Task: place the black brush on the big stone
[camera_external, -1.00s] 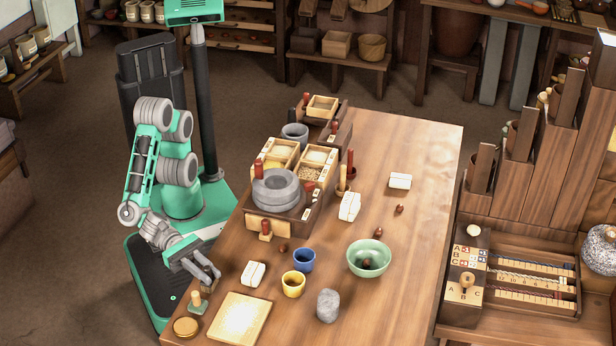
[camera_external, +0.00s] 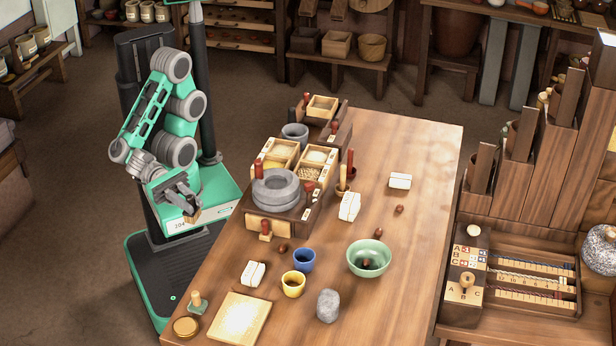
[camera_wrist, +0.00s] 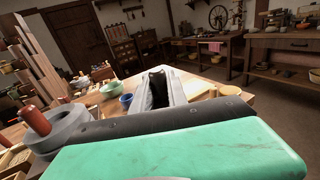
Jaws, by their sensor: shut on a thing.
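My gripper (camera_external: 190,208) is shut on the black brush and holds it in the air off the table's left edge. The brush's tan part (camera_external: 193,217) shows below the fingers. In the wrist view the black brush (camera_wrist: 157,83) is between the fingers of my gripper (camera_wrist: 160,92). The big stone (camera_external: 276,196), a round grey quern with a hollow top, sits on a wooden stand at the table's left side, to the right of and apart from my gripper. A grey stone with a red-brown handle (camera_wrist: 62,123) shows at left in the wrist view.
Wooden boxes of grain (camera_external: 315,157) and red-handled tools stand behind the quern. Blue (camera_external: 304,259) and yellow (camera_external: 293,284) cups, a green bowl (camera_external: 369,257), a grey rock (camera_external: 328,305) and a tan board (camera_external: 239,318) are on the table. The far right tabletop is mostly clear.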

